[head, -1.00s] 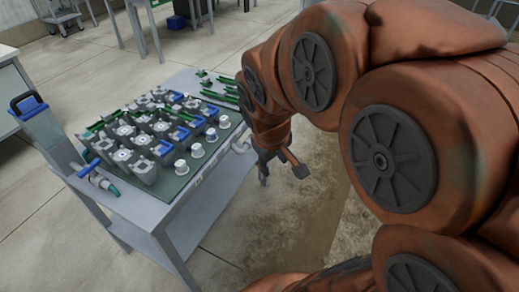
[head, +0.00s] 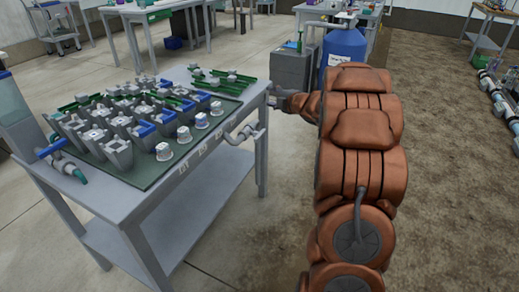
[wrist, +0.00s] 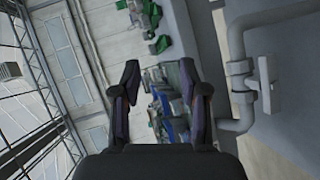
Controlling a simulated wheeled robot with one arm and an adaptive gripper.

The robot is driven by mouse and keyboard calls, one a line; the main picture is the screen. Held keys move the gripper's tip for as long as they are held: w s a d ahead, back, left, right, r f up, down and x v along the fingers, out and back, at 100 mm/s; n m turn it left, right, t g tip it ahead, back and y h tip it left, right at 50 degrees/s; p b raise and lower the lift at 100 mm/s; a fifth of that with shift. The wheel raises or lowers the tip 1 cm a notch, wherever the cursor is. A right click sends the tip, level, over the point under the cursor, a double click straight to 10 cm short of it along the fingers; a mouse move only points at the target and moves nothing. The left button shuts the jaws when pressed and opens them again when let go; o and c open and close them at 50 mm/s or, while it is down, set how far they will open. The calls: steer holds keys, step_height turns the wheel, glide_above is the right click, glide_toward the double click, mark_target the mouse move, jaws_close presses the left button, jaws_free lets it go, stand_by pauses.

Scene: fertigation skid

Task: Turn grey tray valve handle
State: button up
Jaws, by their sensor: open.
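The grey valve (head: 242,136) sits on a short bent pipe at the near right edge of the grey table (head: 150,205), with a small grey handle (head: 258,132) at its right end. In the wrist view the grey handle (wrist: 268,84) is a flat plate beside the pipe, right of my fingers and not between them. My gripper (head: 274,97) is beyond the valve, by the table's right corner, and looks small and partly merged with the background. In the wrist view my gripper (wrist: 160,85) is open and empty, its two dark fingers apart.
A dark green tray (head: 135,180) on the table holds several grey blocks and white-capped pieces. A blue barrel (head: 343,47) and a grey cabinet (head: 292,73) stand behind my arm. The floor right of the table is open.

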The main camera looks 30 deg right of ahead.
mark_target(262, 136)
steer(key=s+a+f+n+y+b, duration=0.1)
steer(key=s+f+n+y+b, duration=0.3)
steer(key=f, duration=0.3)
steer(key=s+a+f+n+y+b, duration=0.1)
steer(key=s+f+n+y+b, duration=0.3)
steer(key=f, duration=0.3)
steer(key=shift+m+y, duration=0.3)
steer(key=shift+y, duration=0.2)
steer(key=shift+d+x, duration=0.15)
steer(key=shift+x, duration=1.95)
steer(key=shift+d+x, duration=0.15)
steer(key=shift+x, duration=1.9)
steer(key=shift+w, duration=0.2)
jaws_close()
steer(key=shift+a, duration=0.1)
steer(key=shift+r, duration=0.1)
